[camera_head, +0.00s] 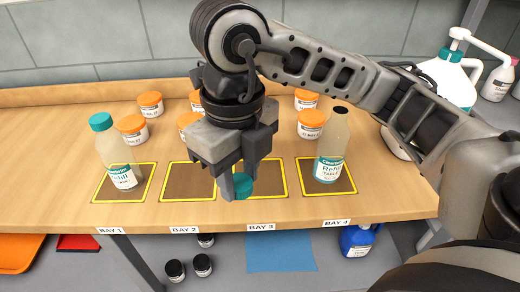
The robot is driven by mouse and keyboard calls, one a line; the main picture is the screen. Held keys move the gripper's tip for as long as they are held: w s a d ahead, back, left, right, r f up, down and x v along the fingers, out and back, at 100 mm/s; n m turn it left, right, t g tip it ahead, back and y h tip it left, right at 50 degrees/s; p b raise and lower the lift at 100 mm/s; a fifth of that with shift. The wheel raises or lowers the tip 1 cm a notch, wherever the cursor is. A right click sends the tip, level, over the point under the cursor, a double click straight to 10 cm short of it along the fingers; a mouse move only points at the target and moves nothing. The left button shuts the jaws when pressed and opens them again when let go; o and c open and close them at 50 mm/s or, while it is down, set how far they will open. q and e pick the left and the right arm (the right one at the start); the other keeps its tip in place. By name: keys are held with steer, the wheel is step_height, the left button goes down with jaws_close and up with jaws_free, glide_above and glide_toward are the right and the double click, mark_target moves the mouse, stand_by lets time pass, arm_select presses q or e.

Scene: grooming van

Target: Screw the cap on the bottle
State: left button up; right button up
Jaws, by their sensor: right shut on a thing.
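My right gripper (236,178) points down over the bench around the bay 2 and bay 3 squares. It is shut on a teal cap (242,187), whose lower part shows between the fingers. An open bottle (331,143) with a "Refill" label and a dark, uncapped mouth stands upright in the bay 4 square, to the right of the gripper and apart from it. Another bottle (117,152) stands in the bay 1 square with a teal cap (101,121) on it. My left gripper is out of view.
Several orange-lidded jars (310,123) stand behind the bays, some partly hidden by my arm. A white pump jug (452,78) stands at the back right. Below the bench (375,190) are dark jars (202,264), a blue jug (357,240) and a blue mat (280,252).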

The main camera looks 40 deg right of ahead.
steer(key=n, duration=0.2)
steer(key=shift+w+f+n, duration=0.3)
steer(key=shift+f+n, duration=0.05)
steer(key=shift+n, duration=0.05)
steer(key=w+f+n, duration=0.1)
steer(key=f+n, duration=0.1)
steer(key=n, duration=0.6)
steer(key=w+d+f+n, duration=0.1)
steer(key=w+f+n, duration=0.1)
steer(key=n, duration=0.7)
steer(key=w+d+f+n, duration=0.1)
steer(key=w+f+n, duration=0.1)
steer(key=n, duration=0.6)
steer(key=shift+w+d+f, duration=0.1)
steer(key=shift+w+f, duration=0.1)
steer(key=shift+f, duration=0.45)
steer(key=n, duration=0.1)
steer(key=f+n, duration=0.1)
steer(key=n, duration=0.3)
steer(key=shift+w+d+f, duration=0.2)
steer(key=shift+w+d, duration=0.15)
steer(key=shift+w, duration=0.05)
